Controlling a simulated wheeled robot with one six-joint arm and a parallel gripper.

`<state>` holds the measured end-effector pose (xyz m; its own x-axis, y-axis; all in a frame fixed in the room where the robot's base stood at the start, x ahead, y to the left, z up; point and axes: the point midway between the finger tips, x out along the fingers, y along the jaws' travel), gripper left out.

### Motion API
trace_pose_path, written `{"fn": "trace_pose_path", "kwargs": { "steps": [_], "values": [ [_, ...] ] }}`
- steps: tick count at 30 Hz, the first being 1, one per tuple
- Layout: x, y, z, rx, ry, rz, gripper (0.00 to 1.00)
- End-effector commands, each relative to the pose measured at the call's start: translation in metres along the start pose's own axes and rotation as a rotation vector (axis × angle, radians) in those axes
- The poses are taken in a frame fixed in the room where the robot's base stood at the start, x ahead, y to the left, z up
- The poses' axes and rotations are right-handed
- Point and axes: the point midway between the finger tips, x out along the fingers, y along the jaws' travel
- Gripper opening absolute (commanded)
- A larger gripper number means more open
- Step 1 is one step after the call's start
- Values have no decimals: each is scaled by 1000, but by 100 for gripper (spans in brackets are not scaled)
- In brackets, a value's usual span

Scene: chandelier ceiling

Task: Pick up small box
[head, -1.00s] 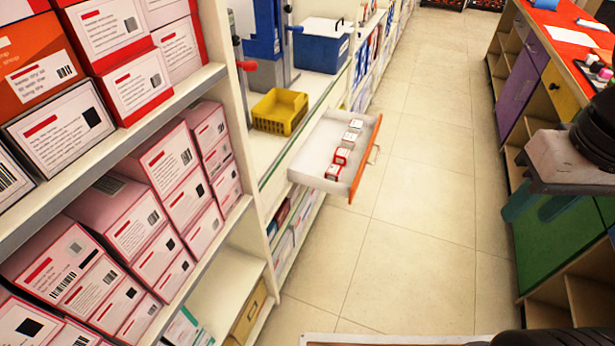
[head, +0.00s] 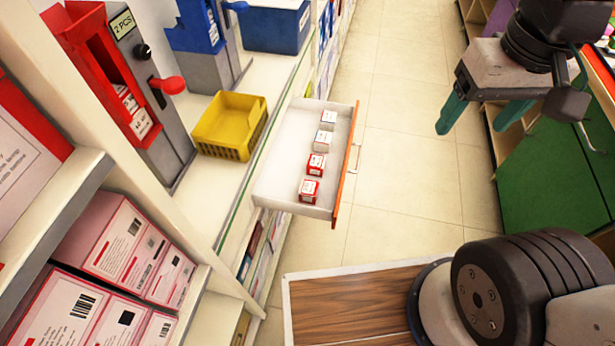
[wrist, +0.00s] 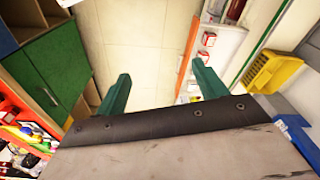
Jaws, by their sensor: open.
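Several small boxes, white and red, stand in a row in an open white drawer (head: 280,187) with an orange front. The nearest small box (head: 309,190) is red and white; another red one (head: 315,164) stands behind it, and whiter ones (head: 322,141) (head: 328,119) stand farther back. My gripper (head: 478,118) has teal fingers. It is open and empty, above the aisle to the right of the drawer and apart from it. In the wrist view, my gripper (wrist: 160,88) is open, with a small box (wrist: 208,40) visible beyond its right finger.
A yellow basket (head: 230,125) sits on the shelf left of the drawer, beside a red and grey dispenser (head: 135,90). Shelves of larger boxes (head: 120,240) fill the left. A green cabinet (head: 560,165) stands right. The tiled aisle (head: 400,150) is clear.

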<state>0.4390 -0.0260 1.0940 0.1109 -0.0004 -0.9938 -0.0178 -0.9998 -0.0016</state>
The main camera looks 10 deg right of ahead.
Motion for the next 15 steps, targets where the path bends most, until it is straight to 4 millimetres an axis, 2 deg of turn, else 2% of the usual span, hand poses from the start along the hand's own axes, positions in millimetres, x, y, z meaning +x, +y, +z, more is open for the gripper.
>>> {"fn": "trace_pose_path", "kwargs": {
  "steps": [5, 8, 12, 15],
  "values": [
    [33, -21, -50, 42, -32, -5, 71],
    [61, -38, -81, 80, -44, -6, 71],
    [108, -67, -116, 129, -60, -5, 71],
    [147, -91, -134, 163, -72, -3, 71]
  ]
}}
